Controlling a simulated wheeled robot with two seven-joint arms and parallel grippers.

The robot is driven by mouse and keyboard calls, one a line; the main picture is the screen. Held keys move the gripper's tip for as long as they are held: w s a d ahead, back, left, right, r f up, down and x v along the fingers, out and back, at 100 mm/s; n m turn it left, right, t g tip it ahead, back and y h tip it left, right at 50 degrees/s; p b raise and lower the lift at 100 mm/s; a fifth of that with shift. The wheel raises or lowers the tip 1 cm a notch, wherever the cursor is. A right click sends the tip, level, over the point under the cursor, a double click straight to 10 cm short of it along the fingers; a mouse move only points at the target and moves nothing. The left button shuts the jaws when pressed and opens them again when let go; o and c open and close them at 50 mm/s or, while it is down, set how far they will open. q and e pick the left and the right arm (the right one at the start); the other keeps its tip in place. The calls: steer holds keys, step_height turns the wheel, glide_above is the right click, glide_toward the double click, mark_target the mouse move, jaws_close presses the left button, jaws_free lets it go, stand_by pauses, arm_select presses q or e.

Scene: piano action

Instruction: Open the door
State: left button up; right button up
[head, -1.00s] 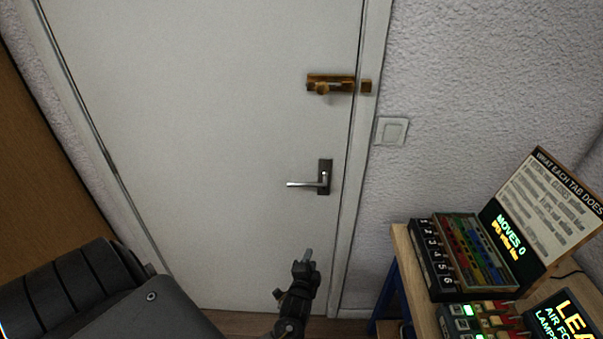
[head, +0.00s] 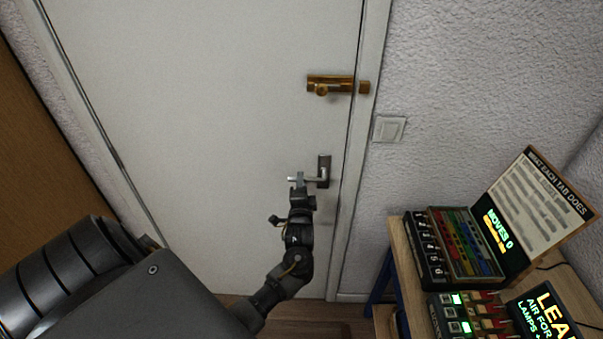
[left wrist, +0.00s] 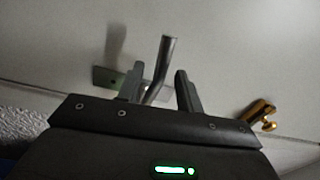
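The white door (head: 200,130) looks shut in its frame. A silver lever handle (head: 322,178) on a dark plate sits near the door's right edge. A brass slide bolt (head: 330,84) is mounted above it, with its brass keeper (head: 363,87) on the frame. I cannot tell whether the bolt is drawn. My left gripper (head: 299,181) is at the lever's free end. In the left wrist view, the gripper (left wrist: 160,88) is open, with the lever (left wrist: 161,68) between its two fingers and a gap on each side. The bolt (left wrist: 260,113) shows right of the fingers. My right gripper is out of view.
A light switch (head: 389,128) is on the wall right of the door. A wooden table (head: 403,262) at lower right carries a numbered box with coloured tabs (head: 455,245), a sign board (head: 535,205) and lit displays. Brown wooden panelling (head: 40,180) is at left.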

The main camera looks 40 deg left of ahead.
arm_select(q)
steer(key=shift+p+x, duration=0.3)
steer(key=shift+x, duration=1.6)
steer(key=shift+c, duration=0.5)
jaws_close()
